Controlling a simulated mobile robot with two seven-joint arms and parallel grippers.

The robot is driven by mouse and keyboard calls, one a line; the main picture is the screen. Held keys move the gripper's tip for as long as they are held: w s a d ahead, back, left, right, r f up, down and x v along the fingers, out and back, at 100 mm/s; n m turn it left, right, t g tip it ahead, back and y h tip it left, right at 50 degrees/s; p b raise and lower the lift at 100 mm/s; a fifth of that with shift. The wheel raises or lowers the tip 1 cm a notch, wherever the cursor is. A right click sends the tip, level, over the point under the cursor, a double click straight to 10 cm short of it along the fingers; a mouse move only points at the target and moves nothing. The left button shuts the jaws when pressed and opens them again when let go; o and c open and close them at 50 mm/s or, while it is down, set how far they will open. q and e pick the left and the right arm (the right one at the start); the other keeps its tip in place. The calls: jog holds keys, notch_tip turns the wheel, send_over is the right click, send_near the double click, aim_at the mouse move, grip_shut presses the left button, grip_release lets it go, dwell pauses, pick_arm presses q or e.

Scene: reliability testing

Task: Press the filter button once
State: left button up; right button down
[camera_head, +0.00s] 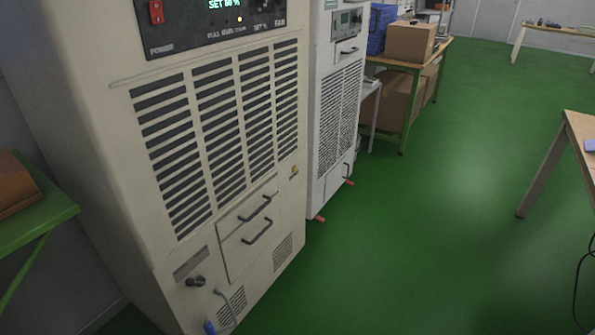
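A tall cream machine (110,150) fills the left of the head view. Its black control panel (190,38) is at the top and is cut off by the picture's upper edge. The panel has a red power switch (156,12), a green display (223,4) reading about "SET 60 %", and a small lit yellowish light (239,19). Small labels run along the panel's lower edge, too blurred to read fully. I cannot tell which control is the filter button; it may be cut off. Neither of my grippers is in view.
A second, paler machine (335,110) stands behind to the right. Beyond it is a table with cardboard boxes (410,42) and a blue crate (381,28). A green-edged table (35,225) is at the left, another table (578,135) at the right. Green floor (430,230) between is clear.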

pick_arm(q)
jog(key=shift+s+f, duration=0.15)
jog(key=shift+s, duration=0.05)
